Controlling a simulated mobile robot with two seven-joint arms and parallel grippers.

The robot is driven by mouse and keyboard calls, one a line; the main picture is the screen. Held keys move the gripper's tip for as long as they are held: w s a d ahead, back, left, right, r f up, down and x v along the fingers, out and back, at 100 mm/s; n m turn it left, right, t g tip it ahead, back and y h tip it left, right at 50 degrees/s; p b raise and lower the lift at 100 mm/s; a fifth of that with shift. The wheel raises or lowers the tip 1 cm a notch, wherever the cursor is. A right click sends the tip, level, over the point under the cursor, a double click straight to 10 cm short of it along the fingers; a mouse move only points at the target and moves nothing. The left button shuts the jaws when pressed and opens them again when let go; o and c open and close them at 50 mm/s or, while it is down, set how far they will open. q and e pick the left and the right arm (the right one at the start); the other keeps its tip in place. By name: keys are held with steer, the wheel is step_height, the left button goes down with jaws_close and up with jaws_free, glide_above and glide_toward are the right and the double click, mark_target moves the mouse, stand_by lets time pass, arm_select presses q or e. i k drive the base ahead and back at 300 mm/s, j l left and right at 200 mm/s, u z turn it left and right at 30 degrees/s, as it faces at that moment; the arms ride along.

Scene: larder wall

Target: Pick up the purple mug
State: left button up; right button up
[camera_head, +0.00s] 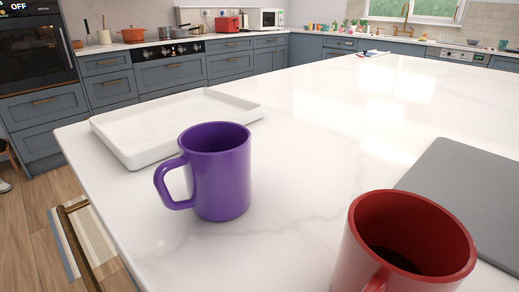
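The purple mug (222,178) stands upright on the white marble-look counter (290,190), left of the middle of the head view. Its handle (168,184) points to the left. The mug looks empty as far as its inside shows. Neither of my grippers is in view, and nothing touches the mug.
A red mug (358,250) stands front right, cut off by the bottom edge. A white tray (140,156) lies behind and left of the purple mug, near the counter's left edge. A grey board (470,190) lies at right. The counter's middle is clear.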

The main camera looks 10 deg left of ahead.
mark_target(215, 158)
steer(key=j, duration=1.8)
steer(key=i, duration=0.05)
